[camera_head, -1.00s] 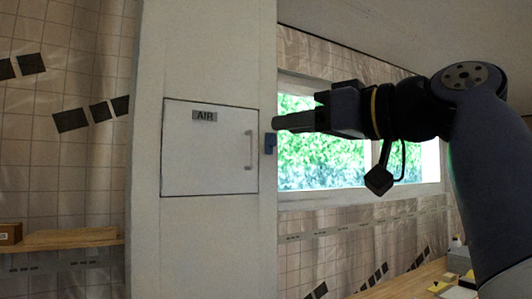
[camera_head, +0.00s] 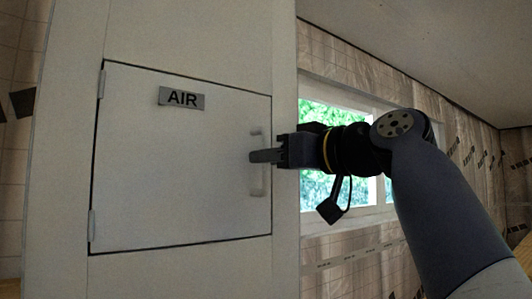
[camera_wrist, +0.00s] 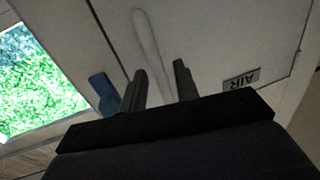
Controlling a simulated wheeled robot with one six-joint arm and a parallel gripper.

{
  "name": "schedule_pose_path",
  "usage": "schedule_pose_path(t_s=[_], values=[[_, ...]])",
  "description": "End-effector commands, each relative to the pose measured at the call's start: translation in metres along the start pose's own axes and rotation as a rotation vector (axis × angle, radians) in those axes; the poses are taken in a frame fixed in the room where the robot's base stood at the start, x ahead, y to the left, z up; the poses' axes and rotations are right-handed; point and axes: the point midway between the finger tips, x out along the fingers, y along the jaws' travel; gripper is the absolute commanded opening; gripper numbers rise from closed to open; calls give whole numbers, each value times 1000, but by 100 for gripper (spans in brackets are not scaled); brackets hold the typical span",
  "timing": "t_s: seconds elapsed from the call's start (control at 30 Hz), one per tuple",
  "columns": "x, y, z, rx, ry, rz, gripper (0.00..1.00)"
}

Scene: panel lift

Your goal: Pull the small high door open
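The small high door (camera_head: 180,190) is a white square panel with a grey AIR label (camera_head: 181,98), set in a white column. It looks shut, flush in its dark outline. Its hinges are on the left and a pale upright bar handle (camera_head: 259,187) is near its right edge. My gripper (camera_head: 252,156) is at the handle's middle and hides that part of it. In the wrist view the two fingers (camera_wrist: 160,82) are apart, with the handle (camera_wrist: 148,40) running between them. No finger is seen closed on the bar.
A blue piece (camera_wrist: 103,90) sits on the column beside the door edge, near one finger; my gripper hides it in the head view. A window (camera_head: 325,110) is behind my arm to the right. The space in front of the door's left part is clear.

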Motion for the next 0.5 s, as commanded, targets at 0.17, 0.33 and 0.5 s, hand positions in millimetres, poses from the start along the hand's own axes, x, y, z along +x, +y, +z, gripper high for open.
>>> schedule_pose_path(t_s=[0.17, 0.33, 0.5], values=[[14, 0, 0, 1, -1, -1, 30], [16, 0, 0, 0, 0, 1, 30], [16, 0, 0, 0, 0, 1, 30]])
